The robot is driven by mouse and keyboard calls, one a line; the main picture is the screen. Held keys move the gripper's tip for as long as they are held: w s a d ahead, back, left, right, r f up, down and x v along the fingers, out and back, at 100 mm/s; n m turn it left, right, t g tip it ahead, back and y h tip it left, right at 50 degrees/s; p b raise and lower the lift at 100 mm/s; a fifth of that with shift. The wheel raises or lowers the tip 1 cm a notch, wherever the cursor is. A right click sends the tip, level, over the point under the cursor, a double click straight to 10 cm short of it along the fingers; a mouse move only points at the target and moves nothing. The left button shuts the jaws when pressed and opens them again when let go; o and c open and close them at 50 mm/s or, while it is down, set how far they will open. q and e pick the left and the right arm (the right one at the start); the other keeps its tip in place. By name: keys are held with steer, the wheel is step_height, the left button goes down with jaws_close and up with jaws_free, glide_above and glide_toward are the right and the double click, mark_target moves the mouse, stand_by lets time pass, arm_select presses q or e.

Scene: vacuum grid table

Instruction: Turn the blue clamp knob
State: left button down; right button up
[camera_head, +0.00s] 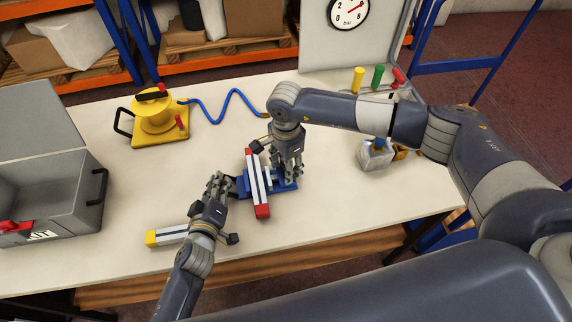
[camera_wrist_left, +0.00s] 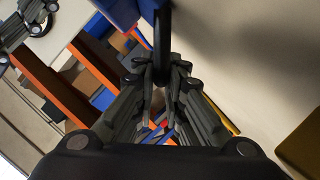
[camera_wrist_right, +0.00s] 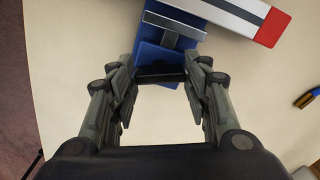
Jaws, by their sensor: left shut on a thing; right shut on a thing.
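The blue clamp (camera_head: 281,186) stands on the table with a grey-white bar with red ends (camera_head: 256,180) lying across it. My left gripper (camera_head: 222,183) is at the clamp's left end. In the left wrist view its fingers close on a dark upright part (camera_wrist_left: 162,45) beside the blue clamp body (camera_wrist_left: 120,12). My right gripper (camera_head: 291,172) is at the clamp's right end. In the right wrist view its fingers close on the sides of a black piece (camera_wrist_right: 160,74) at the end of the clamp (camera_wrist_right: 160,55). I cannot tell which dark part is the knob.
A yellow-ended bar (camera_head: 165,237) lies under my left wrist. A grey open toolbox (camera_head: 70,205) stands at the left, a yellow reel device (camera_head: 158,125) with a blue hose behind. A metal block (camera_head: 374,158) and coloured handles (camera_head: 378,76) stand right. The front middle is clear.

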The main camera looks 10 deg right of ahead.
steer(key=m, duration=0.5)
steer(key=shift+m, duration=0.3)
steer(key=m, duration=0.4)
steer(key=shift+m, duration=0.3)
steer(key=m, duration=1)
steer(key=o, duration=1.1)
steer(key=shift+c, duration=0.2)
